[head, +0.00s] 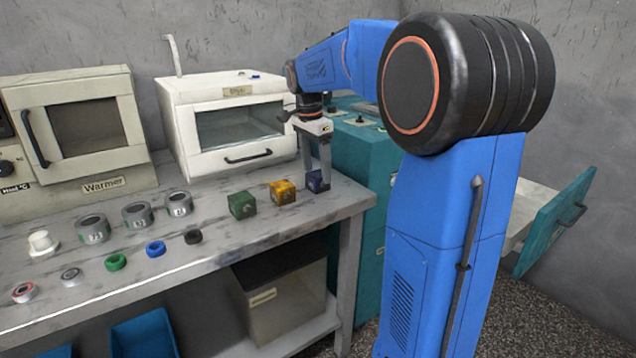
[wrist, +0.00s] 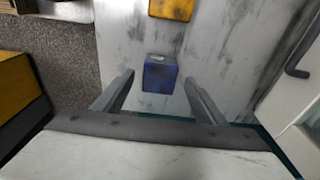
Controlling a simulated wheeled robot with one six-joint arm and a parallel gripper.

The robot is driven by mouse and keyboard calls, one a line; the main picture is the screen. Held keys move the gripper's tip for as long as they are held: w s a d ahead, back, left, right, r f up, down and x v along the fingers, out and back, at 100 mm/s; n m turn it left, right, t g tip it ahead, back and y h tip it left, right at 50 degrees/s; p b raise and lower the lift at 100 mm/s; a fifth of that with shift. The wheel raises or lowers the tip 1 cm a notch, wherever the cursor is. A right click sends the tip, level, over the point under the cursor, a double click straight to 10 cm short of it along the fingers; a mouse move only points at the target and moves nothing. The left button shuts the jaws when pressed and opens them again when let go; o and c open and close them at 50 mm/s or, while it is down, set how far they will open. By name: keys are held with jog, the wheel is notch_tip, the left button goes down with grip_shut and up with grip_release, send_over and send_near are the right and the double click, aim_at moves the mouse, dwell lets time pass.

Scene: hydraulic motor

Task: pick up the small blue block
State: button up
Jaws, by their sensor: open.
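The small blue block (head: 315,183) sits on the worktop near its right end, partly hidden by my gripper in the head view. In the wrist view the blue block (wrist: 160,74) shows whole, just beyond and between the line of my two fingers. I cannot tell whether a finger touches the block.
A yellow block (head: 282,192) and a green block (head: 242,205) stand left of the blue one on the worktop (head: 240,245). A white oven (head: 225,120) stands close behind. Several rings and cylinders lie further left. A teal cabinet (head: 362,165) adjoins the right end.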

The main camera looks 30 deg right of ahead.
jog(key=shift+d+f, duration=0.15)
jog(key=shift+f, duration=0.55)
jog(key=shift+d+f, duration=0.1)
jog(key=shift+f, duration=0.55)
jog(key=shift+c, duration=0.4)
jog(key=c, duration=1.4)
jog(key=shift+r, duration=0.15)
